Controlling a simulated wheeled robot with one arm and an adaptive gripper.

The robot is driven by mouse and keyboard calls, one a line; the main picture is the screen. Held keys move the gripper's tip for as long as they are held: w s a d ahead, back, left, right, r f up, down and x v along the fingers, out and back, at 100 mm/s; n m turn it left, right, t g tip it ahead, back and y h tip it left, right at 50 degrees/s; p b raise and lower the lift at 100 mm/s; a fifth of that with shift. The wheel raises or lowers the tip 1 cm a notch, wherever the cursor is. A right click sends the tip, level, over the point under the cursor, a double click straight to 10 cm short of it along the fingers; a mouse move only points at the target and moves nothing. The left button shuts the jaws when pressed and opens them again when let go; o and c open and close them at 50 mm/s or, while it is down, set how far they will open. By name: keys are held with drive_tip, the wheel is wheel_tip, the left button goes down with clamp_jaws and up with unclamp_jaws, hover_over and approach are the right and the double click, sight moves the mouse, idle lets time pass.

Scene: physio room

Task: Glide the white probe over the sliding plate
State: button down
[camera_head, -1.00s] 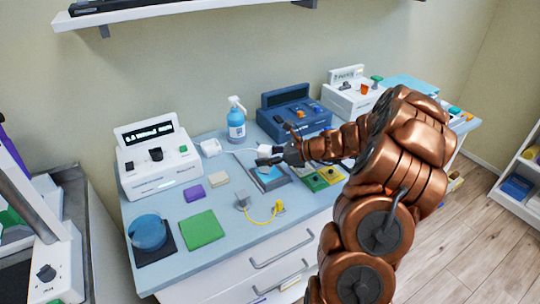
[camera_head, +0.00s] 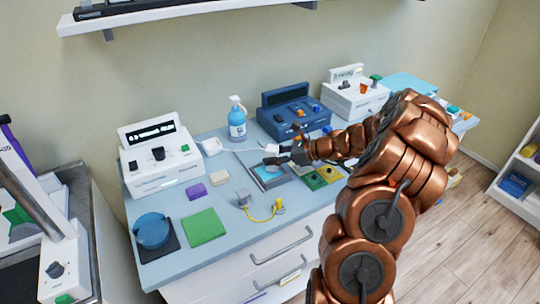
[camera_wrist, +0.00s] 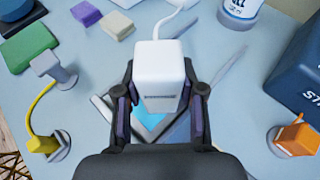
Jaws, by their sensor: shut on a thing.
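My gripper (camera_wrist: 160,108) is shut on the white probe (camera_wrist: 160,70), one finger on each side of its boxy white body, in the wrist view. A white cable (camera_wrist: 176,18) runs from the probe's far end. The sliding plate (camera_wrist: 150,120), with a light blue surface and grey frame, lies under the probe and is largely hidden by it in the wrist view. In the head view the sliding plate (camera_head: 268,181) shows below my gripper (camera_head: 285,158). The probe is mostly hidden there, and I cannot tell whether it touches the plate.
A grey plug with a yellow cable (camera_head: 265,218) stands in front of the plate. A white device (camera_head: 160,160), a purple block (camera_head: 195,191) and a green pad (camera_head: 204,227) are on the left. A spray bottle (camera_head: 237,122) and a dark blue device (camera_head: 293,112) stand behind.

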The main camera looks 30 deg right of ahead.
drive_tip(key=shift+w, duration=0.15)
drive_tip(key=shift+w+r+p, duration=0.15)
drive_tip(key=shift+w+p, duration=0.25)
drive_tip(key=shift+w, duration=0.15)
wheel_tip(320, 180, up, 2)
drive_tip(key=shift+s+d+r+p, duration=0.1)
drive_tip(key=shift+p, duration=0.25)
drive_tip(key=shift+r+p, duration=2.15)
drive_tip(key=shift+r, duration=0.65)
